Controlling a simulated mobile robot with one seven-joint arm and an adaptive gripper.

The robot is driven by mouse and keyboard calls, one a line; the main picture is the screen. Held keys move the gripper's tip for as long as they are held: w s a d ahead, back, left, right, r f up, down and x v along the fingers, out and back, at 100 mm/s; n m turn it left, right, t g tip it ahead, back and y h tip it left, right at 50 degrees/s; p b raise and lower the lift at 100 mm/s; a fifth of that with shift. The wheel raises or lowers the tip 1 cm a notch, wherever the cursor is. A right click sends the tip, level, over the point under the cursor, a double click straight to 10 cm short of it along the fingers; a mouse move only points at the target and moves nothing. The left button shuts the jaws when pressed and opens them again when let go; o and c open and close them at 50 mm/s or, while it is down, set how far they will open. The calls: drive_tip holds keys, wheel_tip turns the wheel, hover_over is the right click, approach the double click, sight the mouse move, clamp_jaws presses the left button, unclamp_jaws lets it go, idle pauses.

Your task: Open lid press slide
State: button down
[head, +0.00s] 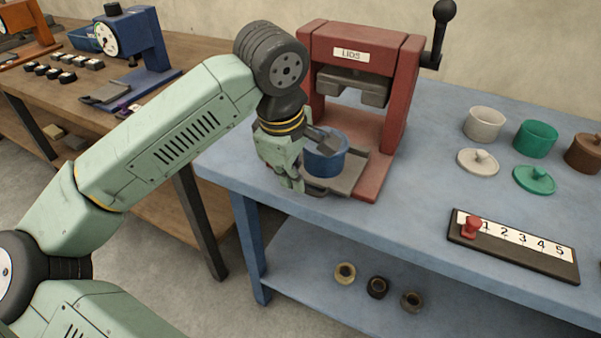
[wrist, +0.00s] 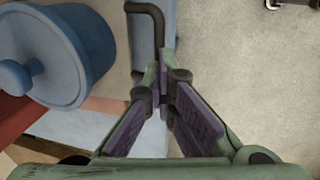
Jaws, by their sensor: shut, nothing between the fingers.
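The red lid press (head: 352,50), labelled LIDS, stands on the blue table. Its grey slide (head: 352,172) sticks out at the front, clear of the grey press head (head: 352,88). A blue pot (head: 328,166) sits on the slide, partly hidden by my arm. In the wrist view the pot (wrist: 92,20) has a blue lid (wrist: 45,60) with a round knob on it. My gripper (head: 292,184) is shut and empty beside the slide's front end. In the wrist view its fingertips (wrist: 164,72) are close to the dark slide handle (wrist: 158,25); I cannot tell if they touch.
A black lever (head: 438,35) stands up at the press's right. White, green and brown pots (head: 536,138) with lids stand at the right. A numbered board (head: 515,245) has a red peg at 1. Another bench with a blue press (head: 140,50) is at the left.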

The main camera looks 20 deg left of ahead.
drive_tip(key=c, duration=2.3)
unclamp_jaws()
drive_tip(key=shift+f, duration=0.25)
drive_tip(key=o, duration=0.6)
drive_tip(key=shift+r, duration=0.15)
drive_tip(key=v, duration=1.1)
drive_tip(key=shift+r, duration=0.4)
